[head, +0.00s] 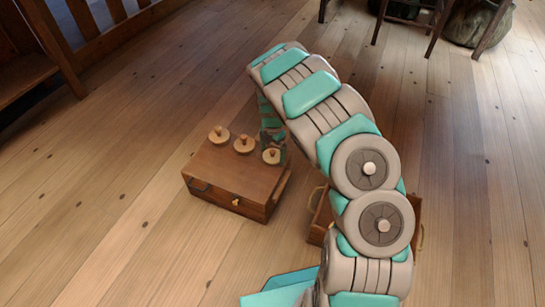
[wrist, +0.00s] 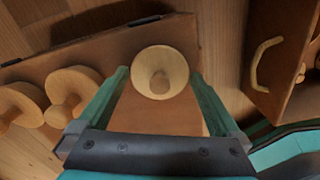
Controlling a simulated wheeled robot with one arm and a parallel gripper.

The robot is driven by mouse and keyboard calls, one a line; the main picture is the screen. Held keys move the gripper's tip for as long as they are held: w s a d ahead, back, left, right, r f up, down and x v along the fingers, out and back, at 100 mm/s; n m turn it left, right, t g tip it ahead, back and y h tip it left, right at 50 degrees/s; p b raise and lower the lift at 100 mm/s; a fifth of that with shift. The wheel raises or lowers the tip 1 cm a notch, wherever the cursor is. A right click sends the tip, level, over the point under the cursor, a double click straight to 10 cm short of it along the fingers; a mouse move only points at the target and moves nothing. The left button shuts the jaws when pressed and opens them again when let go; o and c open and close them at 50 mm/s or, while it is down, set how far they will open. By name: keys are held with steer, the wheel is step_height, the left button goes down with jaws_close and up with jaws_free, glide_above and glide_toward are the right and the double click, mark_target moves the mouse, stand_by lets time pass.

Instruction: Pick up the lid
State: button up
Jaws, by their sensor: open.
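Three pale round wooden pieces with upright knobs stand in a row on a brown wooden chest (head: 222,172): a left one (head: 218,135), a middle one (head: 244,145) and a right one (head: 271,157). They look much alike; I cannot tell for sure which is the lid. My gripper (wrist: 158,76) is open, its green fingers on either side of the right piece (wrist: 152,62) in the wrist view, with no clear contact. The other two (wrist: 72,88) lie left of the fingers. In the head view my gripper (head: 271,122) is partly hidden by my arm.
An open wooden box or drawer with pale handles (head: 315,200) stands right of the chest, partly behind my arm; its handle (wrist: 263,58) shows in the wrist view. A bench (head: 25,65) is at upper left, chair legs (head: 435,30) at upper right. Plank floor is clear at left.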

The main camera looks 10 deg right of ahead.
steer(key=c, duration=1)
steer(key=shift+r, duration=0.15)
